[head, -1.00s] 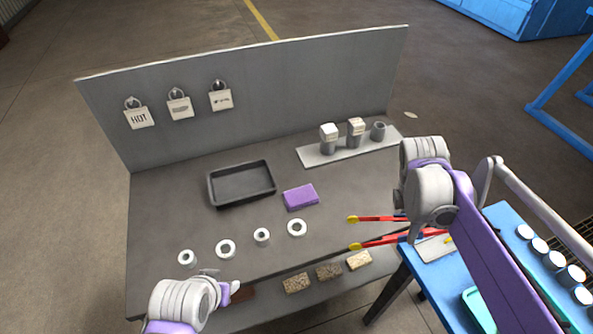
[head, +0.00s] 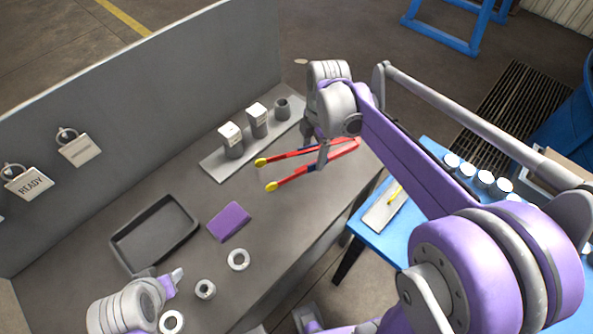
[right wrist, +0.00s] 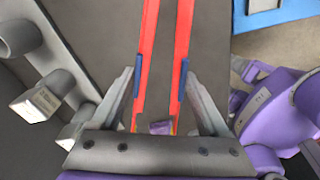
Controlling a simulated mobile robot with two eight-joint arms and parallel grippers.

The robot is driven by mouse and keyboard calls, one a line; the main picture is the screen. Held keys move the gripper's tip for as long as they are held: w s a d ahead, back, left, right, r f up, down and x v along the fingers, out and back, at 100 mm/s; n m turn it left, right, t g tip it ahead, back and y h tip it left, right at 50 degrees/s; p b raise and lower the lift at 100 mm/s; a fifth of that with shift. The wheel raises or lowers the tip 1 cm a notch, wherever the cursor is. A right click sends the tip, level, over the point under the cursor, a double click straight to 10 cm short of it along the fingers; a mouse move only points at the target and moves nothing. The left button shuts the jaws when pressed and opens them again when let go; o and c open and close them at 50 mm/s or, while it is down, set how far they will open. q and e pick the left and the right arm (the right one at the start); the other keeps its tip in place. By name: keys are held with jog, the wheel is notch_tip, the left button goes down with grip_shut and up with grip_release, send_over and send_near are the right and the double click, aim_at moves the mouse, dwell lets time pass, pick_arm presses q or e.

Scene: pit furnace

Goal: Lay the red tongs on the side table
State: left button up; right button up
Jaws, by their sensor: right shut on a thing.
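The red tongs (head: 302,167) have long red arms, yellow tips and dark blue sleeves. My right gripper (head: 318,153) is shut on them near the sleeves, over the right part of the grey bench. The tips point left; whether they clear the bench top is hard to tell. In the right wrist view the two red arms (right wrist: 148,45) run between my fingers (right wrist: 160,88). The blue side table (head: 380,246) stands right of the bench, partly hidden by my right arm. My left gripper (head: 174,279) is low at the left beside the black tray; its jaw opening is unclear.
A pale plate with a yellow item (head: 384,211) lies on the side table. Several white-topped pots (head: 484,177) stand farther right. On the bench are a black tray (head: 155,232), a purple block (head: 229,221), white rings (head: 238,259) and a grey strip (head: 215,168) bearing containers.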

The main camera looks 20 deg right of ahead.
aim_at(310, 176)
notch_tip(310, 176, down, 8)
jog(key=shift+w+f+b, duration=0.15)
jog(key=shift+b, duration=0.15)
jog(key=o, duration=0.6)
jog(key=shift+c, duration=0.2)
